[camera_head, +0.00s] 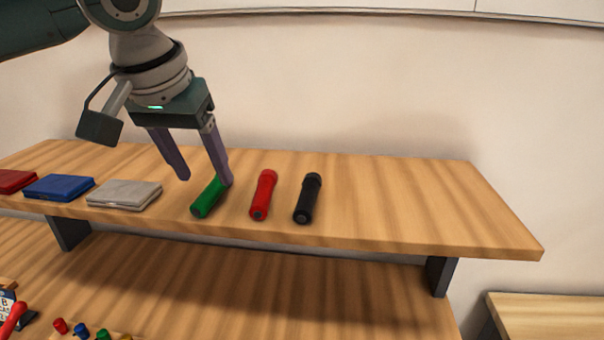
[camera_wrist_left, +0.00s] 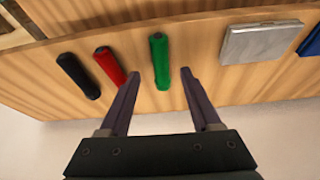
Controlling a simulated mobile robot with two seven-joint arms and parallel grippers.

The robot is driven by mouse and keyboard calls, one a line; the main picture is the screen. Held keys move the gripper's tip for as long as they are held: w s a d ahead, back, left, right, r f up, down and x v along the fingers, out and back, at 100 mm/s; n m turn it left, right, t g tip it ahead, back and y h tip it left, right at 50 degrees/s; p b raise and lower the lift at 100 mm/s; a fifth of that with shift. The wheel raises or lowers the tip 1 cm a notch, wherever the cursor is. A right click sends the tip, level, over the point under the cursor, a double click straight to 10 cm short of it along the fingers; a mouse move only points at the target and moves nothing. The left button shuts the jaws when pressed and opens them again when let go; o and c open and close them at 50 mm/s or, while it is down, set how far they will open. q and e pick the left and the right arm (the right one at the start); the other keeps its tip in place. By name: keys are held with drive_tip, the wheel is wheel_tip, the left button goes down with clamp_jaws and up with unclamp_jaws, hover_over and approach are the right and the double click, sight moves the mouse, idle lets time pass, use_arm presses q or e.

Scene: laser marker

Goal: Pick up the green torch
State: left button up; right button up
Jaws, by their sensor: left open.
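The green torch (camera_head: 207,199) lies on the raised wooden shelf in the head view, between a silver case and a red torch. In the left wrist view the green torch (camera_wrist_left: 160,62) lies between the lines of the two fingers, ahead of the tips. My left gripper (camera_head: 204,181) is open and empty above the shelf, just behind and over the torch's far end. One finger overlaps that end in the head view; I cannot tell whether they touch. Its fingers also show in the left wrist view (camera_wrist_left: 158,72). My right gripper is in neither view.
The red torch (camera_head: 263,195) and black torch (camera_head: 308,199) lie to the right on the shelf (camera_head: 410,205). The silver case (camera_head: 125,194), a blue case (camera_head: 59,187) and a red case (camera_head: 14,181) lie to the left. The shelf's right end is clear.

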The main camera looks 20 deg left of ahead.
sight(210, 186)
use_arm(q)
drive_tip(key=shift+x, duration=1.95)
drive_tip(key=shift+a+r, duration=0.1)
clamp_jaws()
